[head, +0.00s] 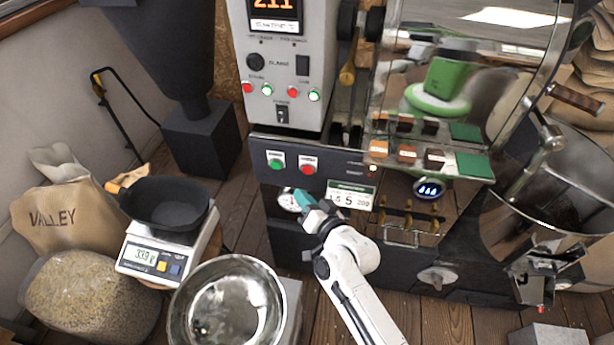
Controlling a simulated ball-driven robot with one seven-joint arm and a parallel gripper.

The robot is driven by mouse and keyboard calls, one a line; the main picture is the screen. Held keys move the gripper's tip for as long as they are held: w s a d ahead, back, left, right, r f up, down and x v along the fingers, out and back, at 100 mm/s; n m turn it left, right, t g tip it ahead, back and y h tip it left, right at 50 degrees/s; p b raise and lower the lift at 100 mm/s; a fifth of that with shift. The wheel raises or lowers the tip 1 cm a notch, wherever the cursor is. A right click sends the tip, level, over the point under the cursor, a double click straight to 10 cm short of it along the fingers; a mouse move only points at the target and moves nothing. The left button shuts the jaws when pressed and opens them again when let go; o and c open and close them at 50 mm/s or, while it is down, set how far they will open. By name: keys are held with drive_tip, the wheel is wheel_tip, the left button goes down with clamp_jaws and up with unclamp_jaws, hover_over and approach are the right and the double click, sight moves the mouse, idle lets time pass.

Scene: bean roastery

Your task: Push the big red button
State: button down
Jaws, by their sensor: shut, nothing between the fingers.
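A big red button (308,169) sits on the dark front panel of the roaster, right of a green button (276,164). It is fully in view. My gripper (301,197), with teal fingers, is shut and empty. In the picture its tips lie just below the red button, over the edge of a round white gauge. I see a gap between the tips and the button. I cannot tell how far the tips are from the panel.
A control box above carries smaller red and green buttons (293,93). A price-like card (350,194) is right of my gripper. A steel bowl (228,312), a scale (155,257) with a black pan, and bean sacks (68,218) stand at left.

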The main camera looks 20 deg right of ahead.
sight(297, 168)
drive_tip(key=shift+w+d+b, duration=0.7)
drive_tip(key=shift+w, duration=0.25)
drive_tip(key=shift+w+d+b, duration=0.7)
drive_tip(key=shift+w, duration=0.25)
idle(0.7)
drive_tip(key=shift+w+d+b, duration=0.25)
drive_tip(key=shift+w+b, duration=0.1)
drive_tip(key=shift+w+d+b, duration=0.25)
drive_tip(key=shift+w+b, duration=0.05)
drive_tip(key=shift+b, duration=0.05)
idle(0.7)
idle(0.3)
drive_tip(key=shift+s+a+p, duration=0.45)
drive_tip(key=shift+s+p, duration=0.1)
drive_tip(key=shift+s, duration=0.1)
